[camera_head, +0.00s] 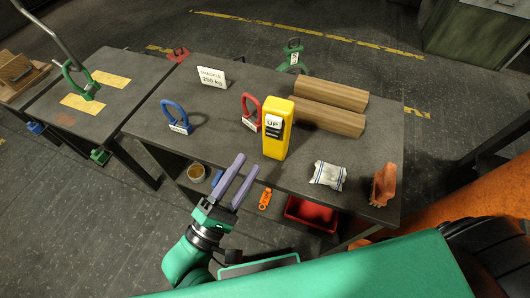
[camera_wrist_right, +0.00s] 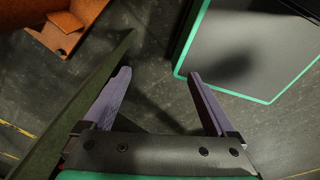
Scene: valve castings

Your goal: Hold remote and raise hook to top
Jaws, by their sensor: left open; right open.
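The yellow remote (camera_head: 277,128) stands upright on the grey table, with a label reading UP on its face. A hook hangs at the upper left, with a grey rod (camera_head: 52,35) leading to a green shackle-like loop (camera_head: 78,80) over the left table. My left gripper (camera_head: 238,178) is open and empty in front of the table's near edge, lower left of the remote and apart from it. My right gripper (camera_wrist_right: 158,75) is open and empty above the floor in the right wrist view. It cannot be made out in the head view.
Blue (camera_head: 176,117) and red (camera_head: 251,112) shackles, a sign reading SHACKLE 250 kg (camera_head: 212,77), wooden beams (camera_head: 330,117), a white cloth (camera_head: 328,175) and an orange bracket (camera_head: 384,185) are on the table (camera_head: 225,140). A red bin (camera_head: 311,214) sits below.

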